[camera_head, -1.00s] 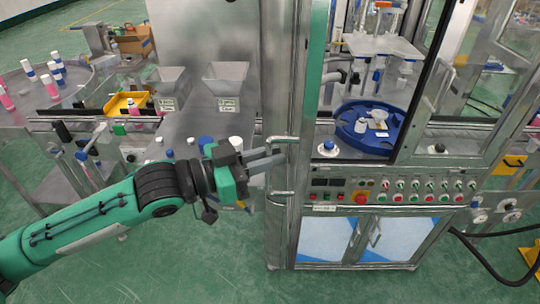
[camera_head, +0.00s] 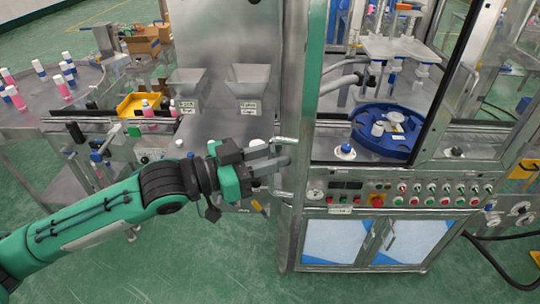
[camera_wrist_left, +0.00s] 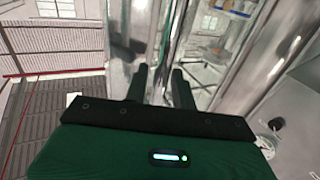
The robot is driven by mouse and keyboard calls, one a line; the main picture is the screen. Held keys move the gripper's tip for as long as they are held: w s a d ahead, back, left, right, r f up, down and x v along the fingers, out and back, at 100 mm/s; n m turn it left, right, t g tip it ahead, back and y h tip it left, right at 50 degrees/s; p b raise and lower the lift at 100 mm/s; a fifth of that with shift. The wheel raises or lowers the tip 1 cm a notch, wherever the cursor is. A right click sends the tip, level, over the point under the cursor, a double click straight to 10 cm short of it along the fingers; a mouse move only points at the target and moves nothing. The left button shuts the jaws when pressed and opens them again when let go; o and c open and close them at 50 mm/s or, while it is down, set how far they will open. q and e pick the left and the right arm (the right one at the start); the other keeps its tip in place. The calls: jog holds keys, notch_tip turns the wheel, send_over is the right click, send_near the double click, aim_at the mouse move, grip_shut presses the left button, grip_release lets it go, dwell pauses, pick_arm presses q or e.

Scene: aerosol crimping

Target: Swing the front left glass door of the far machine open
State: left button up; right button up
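The far machine's front left glass door (camera_head: 303,110) appears nearly edge-on, as a tall metal frame with a green strip, standing out from the machine front. Its D-shaped metal handle (camera_head: 284,194) projects to the left from the frame. My left gripper (camera_head: 279,158) is level with the handle, its fingers pointing right between the upper and lower handle arms. In the left wrist view its two fingers (camera_wrist_left: 160,87) are apart, with the metal frame beyond them. Whether they touch the handle bar cannot be told. My right gripper is not in view.
Behind the door are a blue round turntable (camera_head: 388,130) and a front panel with several buttons (camera_head: 430,195). Lower cabinet doors (camera_head: 375,242) are below. Two grey hoppers (camera_head: 250,80) and a conveyor with bottles are at left. Green floor lies open in front.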

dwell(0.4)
pick_arm(q)
jog(key=p+v, duration=0.2)
jog(key=v, duration=1.1)
jog(key=shift+a, duration=0.4)
jog(key=shift+f, duration=0.1)
dwell(0.4)
